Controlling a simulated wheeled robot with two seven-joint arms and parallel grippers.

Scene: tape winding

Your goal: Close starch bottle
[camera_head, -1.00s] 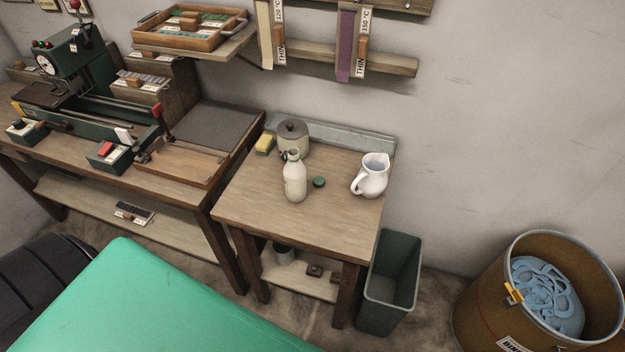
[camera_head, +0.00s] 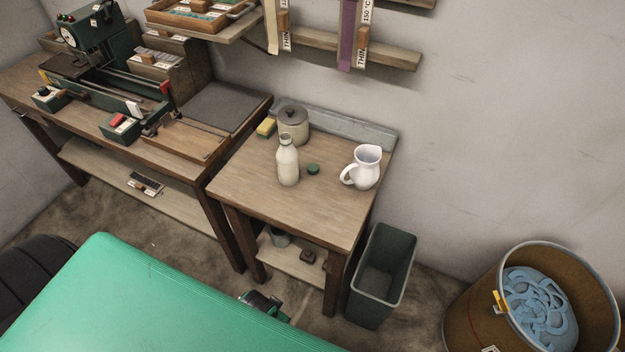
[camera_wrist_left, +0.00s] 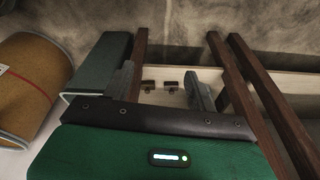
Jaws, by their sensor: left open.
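The starch bottle (camera_head: 287,164), pale cream with a narrow neck, stands upright on the small wooden table. No cap shows on its neck. A small dark green cap (camera_head: 313,169) lies on the table just right of the bottle, apart from it. My left gripper (camera_wrist_left: 163,88) is open and empty in the left wrist view, its two fingers apart in front of the table's lower shelf. In the head view a dark green and black part of my arm shows low in front of the table, well below the bottle. My right gripper is out of view.
A white jug (camera_head: 364,168) stands right of the cap. A lidded grey pot (camera_head: 293,125) and a yellow sponge (camera_head: 266,128) are behind the bottle. The table's front (camera_head: 275,210) is clear. A dark bin (camera_head: 381,275) stands beside the table; a brown drum (camera_head: 470,320) is farther right.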

